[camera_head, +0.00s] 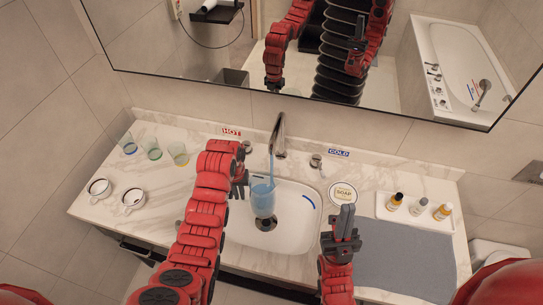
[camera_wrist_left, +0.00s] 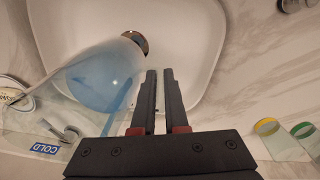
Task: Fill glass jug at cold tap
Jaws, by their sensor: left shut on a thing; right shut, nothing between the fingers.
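The clear glass jug (camera_head: 262,199) is over the sink (camera_head: 292,228) under the metal spout (camera_head: 279,136). A blue stream (camera_head: 271,166) runs from the spout into the jug, which holds blue water. My left gripper (camera_head: 240,187) is at the jug's left side, shut on the jug; the exact grip point is hard to see. In the left wrist view the jug (camera_wrist_left: 100,78) is beside the fingers (camera_wrist_left: 159,75). The cold tap handle (camera_head: 316,160) is right of the spout, near the COLD sign (camera_head: 339,153). My right gripper (camera_head: 345,211) is shut and empty, right of the sink.
Three tumblers (camera_head: 150,147) and two mugs (camera_head: 133,199) stand on the left counter. A round SOAP item (camera_head: 343,193), a grey mat (camera_head: 398,256) and a tray of small bottles (camera_head: 418,207) are on the right. A mirror (camera_head: 250,60) hangs behind.

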